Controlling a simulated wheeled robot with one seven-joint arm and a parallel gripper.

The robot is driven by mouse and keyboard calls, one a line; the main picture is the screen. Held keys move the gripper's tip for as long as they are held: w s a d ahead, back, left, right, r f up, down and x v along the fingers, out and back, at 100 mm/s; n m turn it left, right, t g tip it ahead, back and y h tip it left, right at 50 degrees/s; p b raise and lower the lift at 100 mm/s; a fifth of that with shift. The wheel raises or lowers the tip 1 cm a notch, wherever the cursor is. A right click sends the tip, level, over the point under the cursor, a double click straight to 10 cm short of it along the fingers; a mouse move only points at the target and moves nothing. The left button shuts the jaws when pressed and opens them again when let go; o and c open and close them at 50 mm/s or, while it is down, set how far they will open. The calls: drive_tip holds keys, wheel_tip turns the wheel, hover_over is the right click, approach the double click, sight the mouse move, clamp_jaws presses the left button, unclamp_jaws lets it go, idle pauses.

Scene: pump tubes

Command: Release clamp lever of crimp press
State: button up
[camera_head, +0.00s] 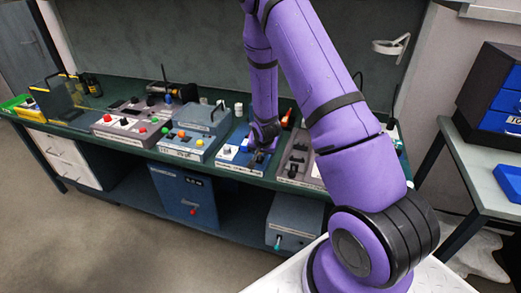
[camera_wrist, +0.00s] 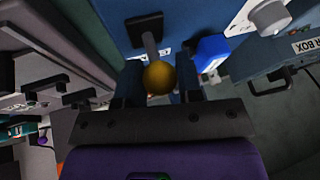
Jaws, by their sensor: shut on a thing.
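The clamp lever shows in the wrist view as a grey metal rod (camera_wrist: 151,45) coming out of a black square base on a blue panel, with a dark yellow ball knob (camera_wrist: 160,77) at its end. My gripper (camera_wrist: 161,84) has a finger on each side of the knob and is shut on the lever. In the head view my gripper (camera_head: 262,141) reaches down to a blue unit (camera_head: 243,155) on the bench, apparently the crimp press. The lever is hidden there by my arm.
A grey-blue unit with coloured buttons (camera_head: 190,143) stands left of the blue unit, and a grey unit (camera_head: 296,160) stands close on the right. In the wrist view a blue block (camera_wrist: 211,52) sits just right of the lever. Floor in front is clear.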

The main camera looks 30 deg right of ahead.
drive_tip(key=shift+s+a+f+t+h, duration=0.1)
drive_tip(key=shift+s+a+t+h, duration=0.2)
drive_tip(key=shift+t+h, duration=0.25)
drive_tip(key=shift+s+a+t+h, duration=0.15)
drive_tip(key=shift+a+t+h, duration=0.2)
drive_tip(key=shift+t+h, duration=0.15)
drive_tip(key=shift+s+a+f+n+t+h, duration=0.15)
drive_tip(key=shift+s+a+n+t+h, duration=0.15)
drive_tip(key=shift+t+h, duration=0.4)
drive_tip(key=shift+s+a+f+n+t+h, duration=0.15)
drive_tip(key=shift+s+a+n+t+h, duration=0.1)
drive_tip(key=shift+t+h, duration=0.4)
drive_tip(key=o, duration=0.9)
drive_tip(key=shift+a+r, duration=0.1)
